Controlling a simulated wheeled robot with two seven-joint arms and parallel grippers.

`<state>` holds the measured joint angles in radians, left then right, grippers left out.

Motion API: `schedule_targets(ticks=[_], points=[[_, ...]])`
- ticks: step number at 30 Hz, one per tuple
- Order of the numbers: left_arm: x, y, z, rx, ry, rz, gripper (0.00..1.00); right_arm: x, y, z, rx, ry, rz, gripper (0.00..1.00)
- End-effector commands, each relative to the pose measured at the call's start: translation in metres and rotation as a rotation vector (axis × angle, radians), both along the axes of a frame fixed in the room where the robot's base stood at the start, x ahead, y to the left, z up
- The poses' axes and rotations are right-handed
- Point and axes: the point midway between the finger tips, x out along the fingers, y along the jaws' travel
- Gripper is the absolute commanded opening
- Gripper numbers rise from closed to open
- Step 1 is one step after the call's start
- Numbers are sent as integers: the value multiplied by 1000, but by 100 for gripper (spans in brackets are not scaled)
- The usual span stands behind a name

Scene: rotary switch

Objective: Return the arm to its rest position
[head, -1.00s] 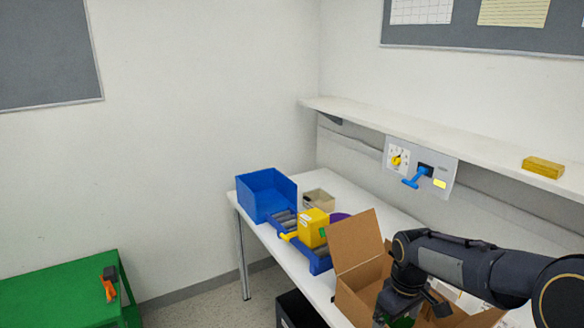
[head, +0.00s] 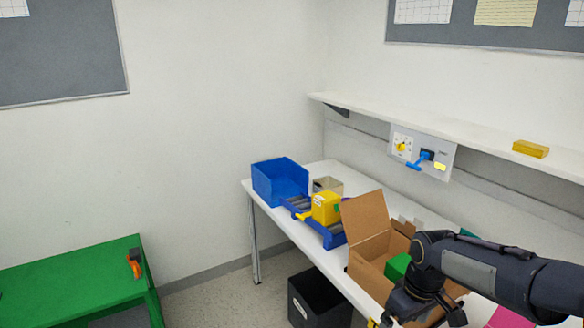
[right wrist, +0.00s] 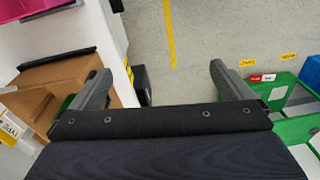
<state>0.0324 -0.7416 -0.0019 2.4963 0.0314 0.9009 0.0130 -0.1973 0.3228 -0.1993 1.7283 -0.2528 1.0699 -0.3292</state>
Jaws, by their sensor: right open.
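My right arm comes in from the right in the head view, bent in front of the table, with its gripper (head: 425,312) low at the bottom edge, partly hidden. In the right wrist view the two fingers of my right gripper (right wrist: 158,84) stand wide apart with nothing between them, above the floor. The table edge and an open carton are to its left, apart from the fingers. The wall panel (head: 431,171) holds a yellow rotary knob (head: 401,147) and a blue lever (head: 420,160). My left gripper is not in view.
The white table (head: 290,228) carries a blue bin (head: 280,182), a yellow box (head: 326,208) and an open carton (head: 366,222) beside my arm. A black crate (head: 316,300) stands below. A green table (head: 70,280) is at the left. Floor between is clear.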

Motion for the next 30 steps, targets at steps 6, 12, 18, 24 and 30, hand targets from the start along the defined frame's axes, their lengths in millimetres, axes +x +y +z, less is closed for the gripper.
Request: schedule_targets(ticks=[6, 12, 18, 24, 30], points=[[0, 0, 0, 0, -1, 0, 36, -32, -4, 22, 76, -49, -90, 100], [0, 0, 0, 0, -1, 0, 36, -78, -4, 44, 171, -114, -209, 100], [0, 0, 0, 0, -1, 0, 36, -151, 6, 58, 302, -218, -391, 100], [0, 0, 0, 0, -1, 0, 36, -202, 22, 50, 387, -295, -531, 100], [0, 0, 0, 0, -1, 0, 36, -217, 29, 43, 416, -323, -583, 100]])
